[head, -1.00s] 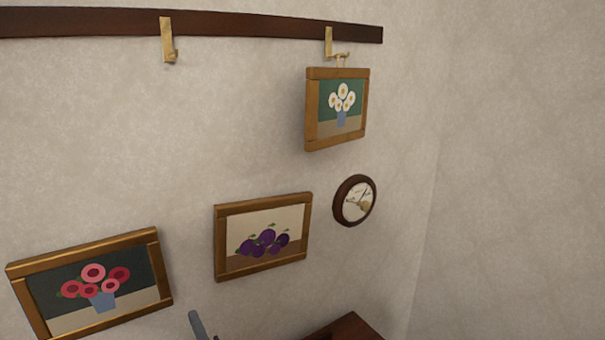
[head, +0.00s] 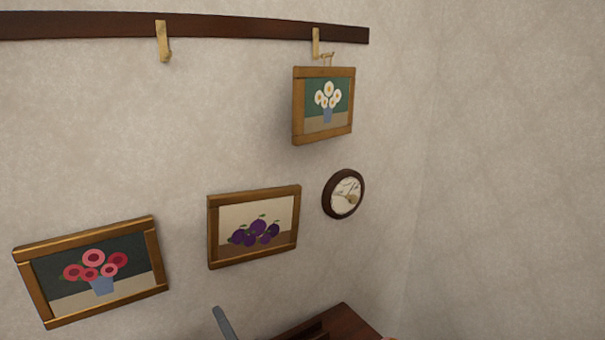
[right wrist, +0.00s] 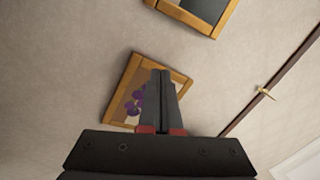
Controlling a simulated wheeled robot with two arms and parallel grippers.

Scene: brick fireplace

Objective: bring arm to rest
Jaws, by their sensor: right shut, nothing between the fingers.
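My right gripper (right wrist: 162,76) is shut and empty in the right wrist view, its two dark fingers together. Behind its fingers is the plum picture (right wrist: 131,98), partly hidden by them. In the head view only a grey tip, apparently of this gripper (head: 222,318), shows at the bottom edge, below the plum picture (head: 252,228). The daisy picture (head: 323,106) hangs by its loop at the right brass hook (head: 316,43), held by no gripper. My left gripper is not in view.
A dark rail (head: 230,27) runs along the wall top, with an empty brass hook (head: 163,42) at left. A red flower picture (head: 92,272) and a round clock (head: 343,194) are on the wall. A dark wooden surface (head: 345,322) is at the bottom. The right wall is bare.

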